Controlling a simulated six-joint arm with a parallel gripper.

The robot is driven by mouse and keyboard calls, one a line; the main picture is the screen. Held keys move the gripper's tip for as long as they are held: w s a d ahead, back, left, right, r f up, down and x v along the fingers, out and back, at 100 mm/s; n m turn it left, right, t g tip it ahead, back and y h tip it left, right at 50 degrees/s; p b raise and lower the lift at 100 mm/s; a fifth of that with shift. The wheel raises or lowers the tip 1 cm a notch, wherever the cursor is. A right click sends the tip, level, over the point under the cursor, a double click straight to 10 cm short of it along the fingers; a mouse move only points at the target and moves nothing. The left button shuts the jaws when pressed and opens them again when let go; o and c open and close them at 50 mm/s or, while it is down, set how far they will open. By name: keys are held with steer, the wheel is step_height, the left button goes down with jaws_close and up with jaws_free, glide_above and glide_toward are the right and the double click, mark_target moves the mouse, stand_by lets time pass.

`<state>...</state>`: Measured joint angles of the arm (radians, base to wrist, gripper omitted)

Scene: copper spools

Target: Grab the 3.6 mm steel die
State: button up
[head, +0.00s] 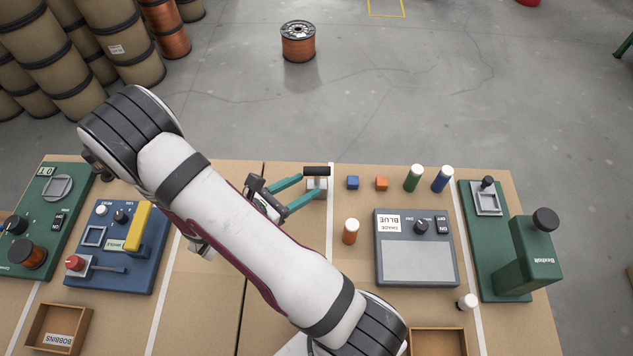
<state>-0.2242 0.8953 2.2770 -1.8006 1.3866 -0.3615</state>
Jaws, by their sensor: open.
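My gripper (311,184) is open, with its two teal fingers pointing right over the back middle of the table. No 3.6 mm marking is readable, so I cannot tell for sure which piece is the steel die.
Green (413,178) and blue (442,179) white-capped cylinders stand right of the cubes. An orange one (351,231) stands nearer. A grey-topped device (417,249) and a green press (527,257) fill the right. A blue machine (113,246) and a bobbins tray (57,329) are left.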

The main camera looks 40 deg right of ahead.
mark_target(315, 182)
steer(key=x, duration=0.5)
steer(key=shift+d, duration=0.1)
jaws_close()
steer(key=shift+s+f, duration=0.1)
stand_by(1.1)
